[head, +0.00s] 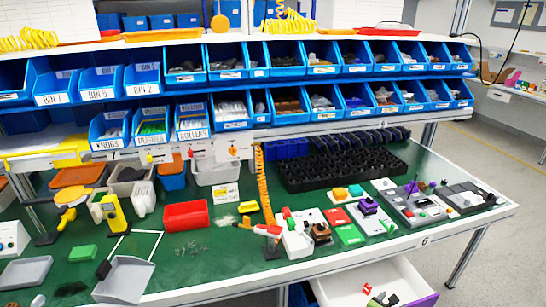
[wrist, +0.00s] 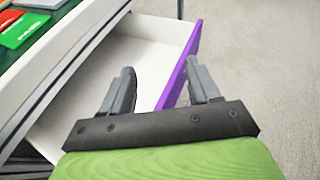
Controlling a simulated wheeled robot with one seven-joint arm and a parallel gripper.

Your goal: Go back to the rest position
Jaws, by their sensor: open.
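My gripper (wrist: 161,72) is open in the wrist view, with a gap between its two grey fingers and nothing held. Below it in the picture is a pulled-out white drawer (wrist: 102,72) with a purple front panel (wrist: 180,65). The left finger overlaps the drawer's inside and the right finger lies on the outer side of the panel. I cannot tell whether either finger touches it. The open drawer also shows in the head view (head: 345,287), under the bench's front edge.
The green-topped bench (head: 225,260) carries a red bin (head: 186,216), a black tray grid (head: 335,170) and several small parts. Rows of blue bins (head: 230,112) stand behind. A white panel with an orange knob (head: 233,151) hangs under them. Grey floor (head: 500,265) is free at right.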

